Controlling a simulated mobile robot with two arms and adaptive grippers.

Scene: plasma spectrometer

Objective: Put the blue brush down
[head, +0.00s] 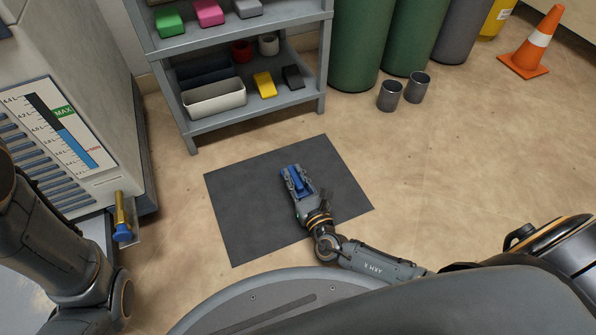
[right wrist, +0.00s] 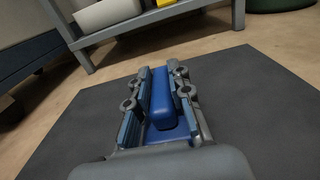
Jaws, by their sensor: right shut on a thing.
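The blue brush (head: 298,184) is between the fingers of my right gripper (head: 293,176), over the dark grey mat (head: 235,230). In the right wrist view the brush (right wrist: 163,100) shows a raised blue bar on a wider blue base, with the fingers of the right gripper (right wrist: 160,95) closed along both sides. Whether the brush touches the mat (right wrist: 265,110) or hangs just above it, I cannot tell. My left arm shows at the left edge of the head view, but its gripper is not in view.
A grey shelf (head: 255,108) with a white bin (head: 214,98) and coloured blocks stands behind the mat. A large machine (head: 70,110) with a level gauge stands at left. Two metal cups (head: 390,95), green cylinders (head: 358,45) and an orange cone (head: 533,45) are at back right. Floor right of the mat is clear.

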